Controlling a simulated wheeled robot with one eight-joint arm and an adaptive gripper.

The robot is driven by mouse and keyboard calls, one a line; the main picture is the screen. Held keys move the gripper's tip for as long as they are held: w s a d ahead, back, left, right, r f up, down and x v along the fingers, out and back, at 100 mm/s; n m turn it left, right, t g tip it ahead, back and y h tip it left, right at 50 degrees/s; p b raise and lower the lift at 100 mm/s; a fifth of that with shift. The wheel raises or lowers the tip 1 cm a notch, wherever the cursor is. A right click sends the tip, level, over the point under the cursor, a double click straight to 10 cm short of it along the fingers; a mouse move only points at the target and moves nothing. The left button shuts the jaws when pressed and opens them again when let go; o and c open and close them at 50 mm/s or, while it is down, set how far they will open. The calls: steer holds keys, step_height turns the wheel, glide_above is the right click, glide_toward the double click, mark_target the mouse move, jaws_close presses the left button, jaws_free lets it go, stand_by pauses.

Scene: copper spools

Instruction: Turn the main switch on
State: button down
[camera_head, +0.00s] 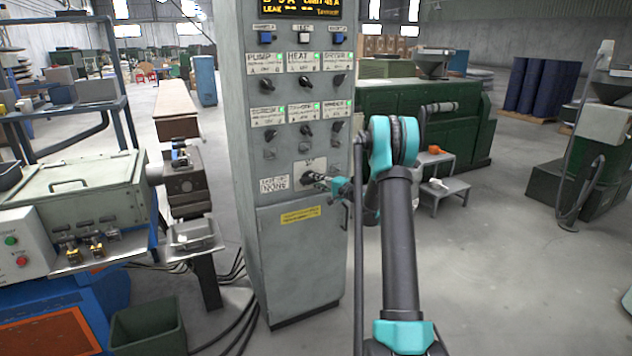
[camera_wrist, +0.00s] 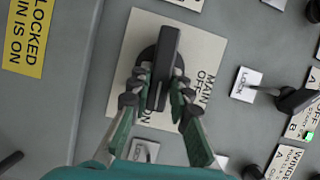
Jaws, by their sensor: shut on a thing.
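The main switch has a black bar handle (camera_wrist: 164,62) on a pale plate (camera_wrist: 202,50) in the wrist view. The plate reads MAIN and OFF at its right side and ON near the bottom. The bar runs nearly up and down in that picture, its lower end near ON; I cannot tell which end is its pointer. My gripper (camera_wrist: 160,88) is shut on the handle, one finger on each side. In the head view my gripper (camera_head: 320,180) reaches the grey cabinet (camera_head: 270,225) from the right and partly hides the switch.
Beside the plate are a LOCK label (camera_wrist: 243,84) and a smaller black knob (camera_wrist: 294,100). In the head view, rows of small knobs (camera_head: 304,83) with green lights sit above the switch. A yellow label (camera_head: 300,215) is below it. Open floor lies to the right.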

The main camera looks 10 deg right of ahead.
steer(key=shift+f+m, duration=0.1)
steer(key=shift+m, duration=0.4)
steer(key=c, duration=1.4)
jaws_free()
steer(key=v, duration=1.2)
steer(key=shift+f, duration=0.25)
